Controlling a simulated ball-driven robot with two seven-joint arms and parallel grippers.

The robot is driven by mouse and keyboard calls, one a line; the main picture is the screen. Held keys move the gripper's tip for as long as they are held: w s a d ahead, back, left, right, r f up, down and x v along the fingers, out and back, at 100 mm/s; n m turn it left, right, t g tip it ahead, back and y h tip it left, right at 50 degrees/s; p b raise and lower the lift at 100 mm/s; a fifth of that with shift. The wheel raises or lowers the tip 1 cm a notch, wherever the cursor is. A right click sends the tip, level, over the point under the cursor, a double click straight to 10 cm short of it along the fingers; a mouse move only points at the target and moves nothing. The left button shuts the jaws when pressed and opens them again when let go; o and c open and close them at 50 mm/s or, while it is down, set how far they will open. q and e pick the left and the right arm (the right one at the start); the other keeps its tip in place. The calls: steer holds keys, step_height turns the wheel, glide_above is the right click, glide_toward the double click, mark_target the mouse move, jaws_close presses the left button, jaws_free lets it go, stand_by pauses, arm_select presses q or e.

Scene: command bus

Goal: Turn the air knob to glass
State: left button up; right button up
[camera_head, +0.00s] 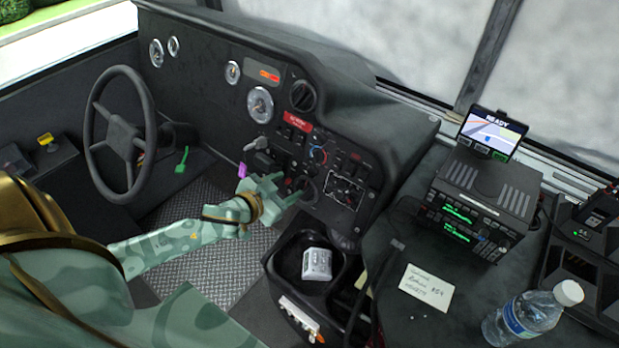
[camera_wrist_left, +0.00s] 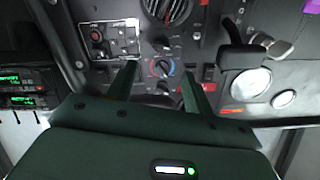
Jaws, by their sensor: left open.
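The dash control panel shows a round dark knob (camera_head: 318,155) ringed by a blue and red arc. This knob also shows in the left wrist view (camera_wrist_left: 162,67), between and beyond my fingers. Smaller dark knobs sit close above and below it there. The labels are too small to read, so I cannot tell which knob is the air knob or where its pointer stands. My left gripper (camera_head: 288,188) is in front of the lower panel and hides part of it. In the left wrist view its two fingers (camera_wrist_left: 158,70) are apart with nothing held. My right gripper is out of view.
A steering wheel (camera_head: 122,130) stands at left. A radio (camera_head: 470,215), a note (camera_head: 427,288) and a bottle (camera_head: 525,315) are at right.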

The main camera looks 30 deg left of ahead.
mark_target(309, 174)
arm_select(q)
steer(key=b+x, duration=0.3)
steer(key=x, duration=0.6)
steer(key=shift+w+a+f, duration=0.1)
steer(key=shift+w+f, duration=0.05)
steer(key=shift+w, duration=0.05)
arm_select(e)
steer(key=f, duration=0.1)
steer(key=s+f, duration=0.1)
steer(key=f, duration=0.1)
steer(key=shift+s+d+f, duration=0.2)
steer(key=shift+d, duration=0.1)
arm_select(q)
steer(key=c, duration=1)
